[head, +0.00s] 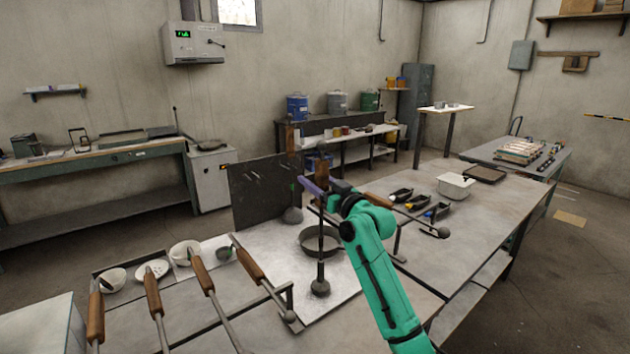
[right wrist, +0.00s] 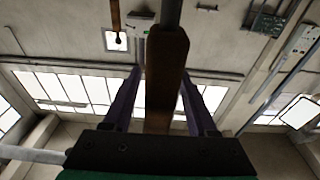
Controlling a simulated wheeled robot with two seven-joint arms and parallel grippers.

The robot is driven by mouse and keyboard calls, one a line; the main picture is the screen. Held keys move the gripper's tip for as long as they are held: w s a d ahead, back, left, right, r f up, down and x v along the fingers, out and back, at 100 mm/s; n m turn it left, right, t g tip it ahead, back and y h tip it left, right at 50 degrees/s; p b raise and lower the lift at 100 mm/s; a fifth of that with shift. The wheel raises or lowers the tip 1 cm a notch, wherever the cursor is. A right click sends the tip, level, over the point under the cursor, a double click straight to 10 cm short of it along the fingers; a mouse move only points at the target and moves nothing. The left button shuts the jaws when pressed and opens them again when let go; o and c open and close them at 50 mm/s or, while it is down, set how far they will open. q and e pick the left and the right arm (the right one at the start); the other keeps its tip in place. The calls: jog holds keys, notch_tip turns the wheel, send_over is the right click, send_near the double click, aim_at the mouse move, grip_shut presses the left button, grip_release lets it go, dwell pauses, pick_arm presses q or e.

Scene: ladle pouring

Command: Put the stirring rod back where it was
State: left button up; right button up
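My right gripper (head: 318,188), on the green arm, has purple fingers around the wooden handle of a long tool, which I take to be the stirring rod (head: 321,240). The rod hangs upright with a dark round end low over the pale board, in front of the dark pan (head: 313,240). In the right wrist view, the brown handle (right wrist: 165,75) sits between the two fingers, with its metal shaft above. A similar tool with a wooden handle (head: 292,140) stands upright by the dark panel (head: 262,190). My left gripper is not in view.
Several wooden-handled tools lie on a rack at the front left, near white bowls (head: 185,252). Another handled tool (head: 378,200) lies just right of my gripper. The table's right side is mostly bare.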

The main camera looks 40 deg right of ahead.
jog(key=shift+s+r, duration=0.1)
jog(key=shift+s+f, duration=0.25)
jog(key=shift+s, duration=0.1)
jog(key=s+f+b, duration=0.1)
jog(key=s+b, duration=0.3)
jog(key=s, duration=0.7)
jog(key=shift+a+b, duration=0.2)
jog(key=shift+b, duration=0.1)
jog(key=shift+f, duration=0.15)
